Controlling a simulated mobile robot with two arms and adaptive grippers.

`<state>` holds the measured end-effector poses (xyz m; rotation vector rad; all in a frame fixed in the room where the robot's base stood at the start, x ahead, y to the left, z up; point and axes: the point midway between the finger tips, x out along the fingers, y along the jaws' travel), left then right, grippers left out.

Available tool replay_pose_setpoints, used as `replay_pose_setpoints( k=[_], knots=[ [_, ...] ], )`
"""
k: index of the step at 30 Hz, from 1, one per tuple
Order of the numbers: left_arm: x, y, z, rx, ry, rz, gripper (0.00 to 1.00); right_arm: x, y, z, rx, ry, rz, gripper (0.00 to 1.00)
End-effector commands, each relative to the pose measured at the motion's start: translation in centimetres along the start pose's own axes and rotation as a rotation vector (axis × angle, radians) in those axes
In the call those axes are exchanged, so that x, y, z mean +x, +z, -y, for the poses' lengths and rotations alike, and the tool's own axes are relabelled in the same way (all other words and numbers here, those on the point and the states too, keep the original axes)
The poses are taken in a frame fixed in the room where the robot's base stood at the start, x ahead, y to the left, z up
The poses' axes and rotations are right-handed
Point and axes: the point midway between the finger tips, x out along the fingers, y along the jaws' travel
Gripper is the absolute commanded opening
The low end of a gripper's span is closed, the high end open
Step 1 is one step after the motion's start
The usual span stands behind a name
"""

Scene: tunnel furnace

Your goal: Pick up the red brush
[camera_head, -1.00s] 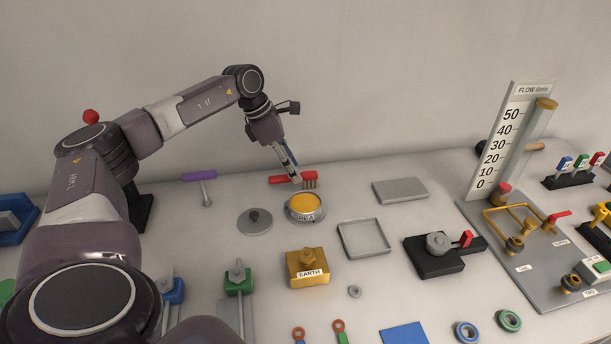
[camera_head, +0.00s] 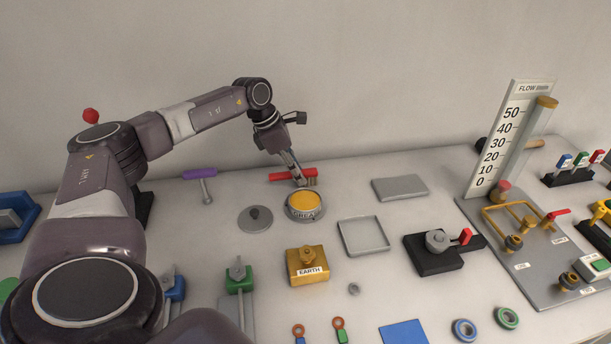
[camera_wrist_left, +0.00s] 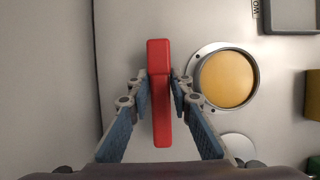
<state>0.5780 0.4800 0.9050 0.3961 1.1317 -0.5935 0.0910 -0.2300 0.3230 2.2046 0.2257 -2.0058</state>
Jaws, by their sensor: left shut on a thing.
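The red brush (camera_head: 281,177) is at the back of the bench, just behind the round dish with yellow contents (camera_head: 305,203). My left gripper (camera_head: 299,181) reaches down onto it from above. In the left wrist view the brush's red handle (camera_wrist_left: 160,60) runs lengthwise between the two blue-padded fingers of my left gripper (camera_wrist_left: 161,88), which is shut on it. The bristles are mostly hidden. I cannot tell whether the brush still touches the bench. My right gripper is not in view.
The dish stands close beside the brush, with a grey lid (camera_head: 255,220) left of it. A purple-handled tool (camera_head: 199,174) lies further left. A grey slab (camera_head: 400,188) and an empty square tray (camera_head: 363,237) lie to the right. The wall is close behind.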

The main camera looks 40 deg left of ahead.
Motion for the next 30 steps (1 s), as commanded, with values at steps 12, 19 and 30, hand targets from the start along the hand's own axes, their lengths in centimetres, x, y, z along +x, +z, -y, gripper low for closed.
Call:
replay_pose_setpoints(
  k=[12, 19, 30],
  knots=[
    [-1.3, 0.6, -0.1, 0.000, 0.002, 0.003, 0.00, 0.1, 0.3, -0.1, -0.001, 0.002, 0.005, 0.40],
    [-5.6, 2.5, -0.1, 0.001, 0.004, 0.008, 0.00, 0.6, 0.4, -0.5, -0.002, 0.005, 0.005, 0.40],
    [-15.1, 6.5, -0.1, 0.001, 0.002, 0.006, 0.00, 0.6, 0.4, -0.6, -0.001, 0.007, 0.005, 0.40]
  ],
)
